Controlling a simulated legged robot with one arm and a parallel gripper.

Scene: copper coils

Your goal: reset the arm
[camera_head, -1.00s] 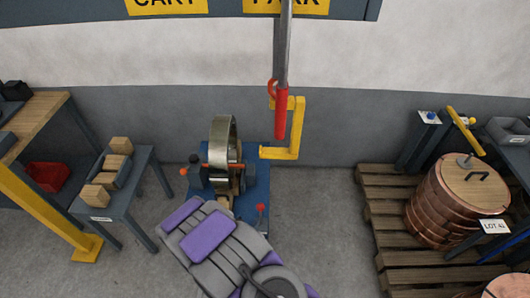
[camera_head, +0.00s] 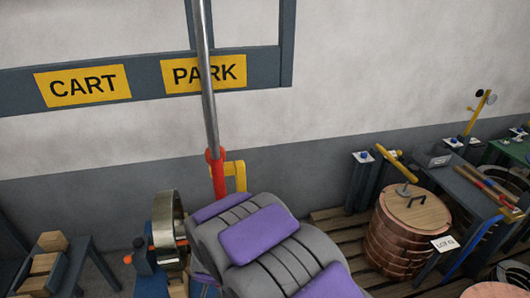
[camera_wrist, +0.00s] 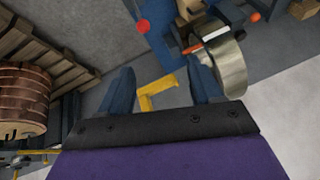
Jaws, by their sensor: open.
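My arm, grey with purple pads, fills the lower middle of the head view and hides its own gripper there. In the wrist view my gripper (camera_wrist: 165,88) shows two dark blue fingers spread apart with nothing held between them. A yellow bracket (camera_wrist: 157,93) shows in the gap beyond the fingers. A steel ring (camera_wrist: 229,68) on a blue stand appears just beyond the right finger; I cannot tell whether they touch. In the head view the same ring (camera_head: 168,228) stands left of my arm.
A red-handled pole (camera_head: 216,172) rises beside the yellow bracket (camera_head: 237,175). A copper coil (camera_head: 392,235) with a wooden top stands on a pallet (camera_head: 330,222) at right. A small table with wooden blocks (camera_head: 50,243) is at lower left. Grey floor (camera_wrist: 115,50) is bare behind the left finger.

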